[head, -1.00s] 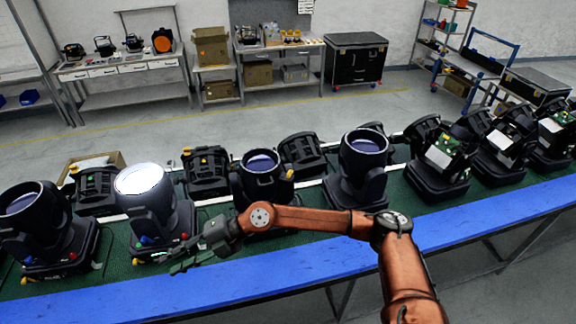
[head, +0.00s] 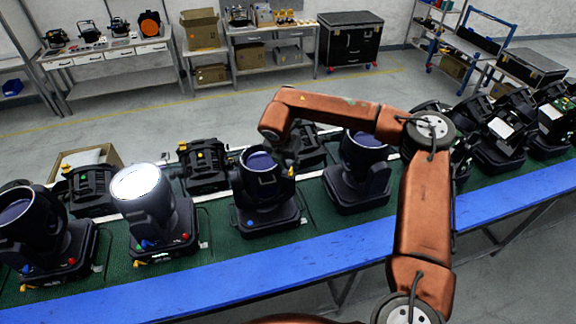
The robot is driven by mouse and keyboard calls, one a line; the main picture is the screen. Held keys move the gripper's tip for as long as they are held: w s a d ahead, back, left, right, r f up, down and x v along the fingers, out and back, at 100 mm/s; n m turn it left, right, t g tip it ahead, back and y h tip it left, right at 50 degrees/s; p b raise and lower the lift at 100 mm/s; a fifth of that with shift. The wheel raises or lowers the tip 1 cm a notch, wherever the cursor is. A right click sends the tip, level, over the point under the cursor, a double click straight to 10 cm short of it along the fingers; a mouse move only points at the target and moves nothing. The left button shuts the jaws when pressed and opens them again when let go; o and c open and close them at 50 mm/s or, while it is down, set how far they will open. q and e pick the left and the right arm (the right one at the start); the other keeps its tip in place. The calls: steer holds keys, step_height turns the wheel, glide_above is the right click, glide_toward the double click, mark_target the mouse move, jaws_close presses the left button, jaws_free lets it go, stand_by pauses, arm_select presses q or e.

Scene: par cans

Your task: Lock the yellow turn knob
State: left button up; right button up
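A black par can (head: 265,205) with a dark bluish lens stands upright on the green-topped conveyor in the middle of the head view. A small yellow turn knob (head: 291,176) shows on the right side of its head. My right gripper (head: 291,160) hangs from the bent orange arm, just above and very close to this knob. It is small, dark and partly lost against the black lamps, so I cannot tell whether it touches the knob or how far its fingers are apart. My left gripper is not in view.
A lit par can (head: 140,183) stands to the left, and another dark one (head: 362,180) to the right. More lamps line the belt, some with exposed boards at the right. A blue rail (head: 200,285) edges the front. Workbenches and a black case (head: 350,40) stand behind.

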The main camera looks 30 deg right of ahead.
mark_target(290, 170)
steer(key=shift+p+x, duration=0.4)
steer(key=shift+x, duration=0.85)
steer(key=shift+w+d+f, duration=0.1)
steer(key=shift+d+f, duration=0.05)
steer(key=shift+f, duration=0.45)
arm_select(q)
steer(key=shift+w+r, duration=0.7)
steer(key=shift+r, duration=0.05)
arm_select(e)
jaws_close()
